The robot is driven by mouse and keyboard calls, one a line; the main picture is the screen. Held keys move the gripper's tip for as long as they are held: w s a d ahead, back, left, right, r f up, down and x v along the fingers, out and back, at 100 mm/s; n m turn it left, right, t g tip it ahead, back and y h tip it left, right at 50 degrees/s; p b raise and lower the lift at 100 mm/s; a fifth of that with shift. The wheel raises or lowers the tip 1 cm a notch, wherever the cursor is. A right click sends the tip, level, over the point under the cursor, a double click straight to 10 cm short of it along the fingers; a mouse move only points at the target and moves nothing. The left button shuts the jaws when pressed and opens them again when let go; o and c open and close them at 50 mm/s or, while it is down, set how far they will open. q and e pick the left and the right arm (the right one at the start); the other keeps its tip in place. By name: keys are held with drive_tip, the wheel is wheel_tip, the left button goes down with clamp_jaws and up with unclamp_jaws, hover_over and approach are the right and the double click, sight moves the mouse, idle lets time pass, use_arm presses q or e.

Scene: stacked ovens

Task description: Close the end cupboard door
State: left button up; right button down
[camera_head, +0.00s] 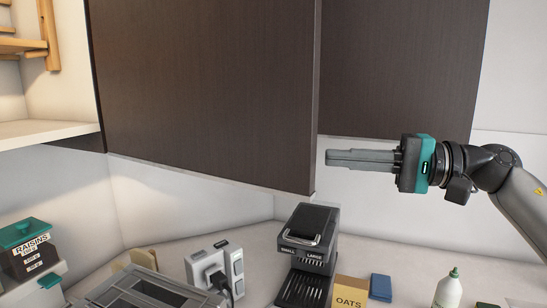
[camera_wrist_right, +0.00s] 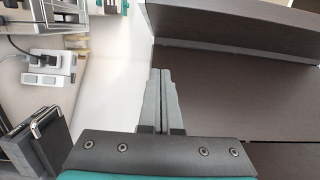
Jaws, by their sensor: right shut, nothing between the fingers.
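A dark brown cupboard door (camera_head: 205,90) fills the upper middle of the head view. It stands out in front of another dark cupboard front (camera_head: 400,65) to its right, so it appears open. My right gripper (camera_head: 328,159) comes in from the right with its fingers shut and empty. Its tips are beside the door's lower right edge; whether they touch it I cannot tell. In the right wrist view the shut fingers (camera_wrist_right: 160,75) lie alongside dark brown panels (camera_wrist_right: 230,90). My left gripper is not in view.
Below on the counter are a coffee machine (camera_head: 305,255), an oats box (camera_head: 349,291), a white bottle (camera_head: 448,290), a power socket block (camera_head: 215,268) and a raisins jar (camera_head: 30,252). A white shelf (camera_head: 50,132) is at the left. White wall shows below the cupboards.

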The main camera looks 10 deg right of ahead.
sight(272, 161)
drive_tip(key=shift+w+a+p, duration=0.2)
drive_tip(key=shift+a+p, duration=0.85)
drive_tip(key=shift+a, duration=0.8)
drive_tip(key=shift+w+a+p, duration=0.15)
drive_tip(key=shift+a+p, duration=0.9)
drive_tip(key=shift+a, duration=0.75)
drive_tip(key=shift+w+a+p, duration=0.2)
drive_tip(key=shift+a+p, duration=0.85)
drive_tip(key=shift+a, duration=0.8)
